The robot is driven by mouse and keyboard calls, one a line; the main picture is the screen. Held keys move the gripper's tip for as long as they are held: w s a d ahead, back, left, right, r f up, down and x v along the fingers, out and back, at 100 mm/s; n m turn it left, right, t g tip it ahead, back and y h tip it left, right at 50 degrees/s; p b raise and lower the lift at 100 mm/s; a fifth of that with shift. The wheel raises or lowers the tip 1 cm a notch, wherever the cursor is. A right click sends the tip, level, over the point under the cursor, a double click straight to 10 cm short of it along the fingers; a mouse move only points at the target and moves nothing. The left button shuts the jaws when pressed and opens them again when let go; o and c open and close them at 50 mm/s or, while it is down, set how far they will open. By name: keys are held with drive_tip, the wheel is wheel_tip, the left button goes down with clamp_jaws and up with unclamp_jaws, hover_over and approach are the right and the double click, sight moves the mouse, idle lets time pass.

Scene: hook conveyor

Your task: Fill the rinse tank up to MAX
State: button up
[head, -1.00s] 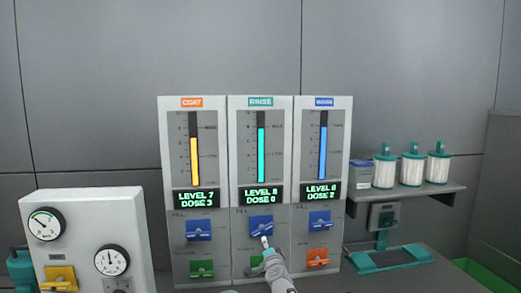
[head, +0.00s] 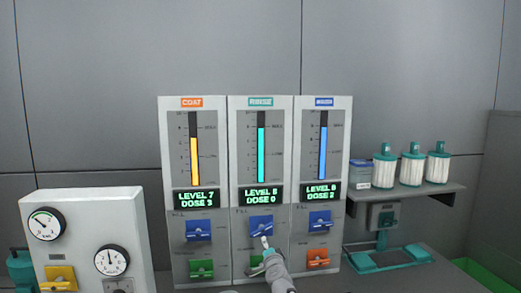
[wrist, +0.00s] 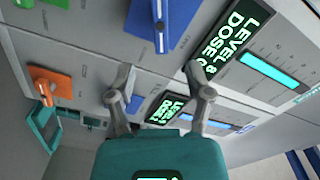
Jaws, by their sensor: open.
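The rinse panel (head: 238,150) is the middle of three tall panels. Its cyan level bar (head: 261,155) stands close to the MAX mark, and its display (head: 261,195) reads LEVEL 8, DOSE 0. The blue FILL lever (head: 260,222) sits below the display; it also shows at the top of the wrist view (wrist: 172,25). My gripper (head: 266,245) is in front of the rinse panel, just below the blue lever. In the wrist view my gripper (wrist: 163,82) has its fingers apart with nothing between them. The green lever below is partly hidden by my arm.
The coat panel (head: 170,150) reads LEVEL 7, DOSE 3; the right panel (head: 342,140) has a blue bar and DOSE 2. A gauge box (head: 90,215) stands left. A shelf (head: 440,190) with white filter cartridges (head: 411,168) is at right.

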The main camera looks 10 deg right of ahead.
sight(263, 231)
drive_tip(key=shift+s, duration=0.2)
idle(0.3)
drive_tip(key=shift+s, duration=0.85)
drive_tip(key=shift+w, duration=0.15)
drive_tip(key=w, duration=1.3)
drive_tip(key=shift+w, duration=0.3)
clamp_jaws()
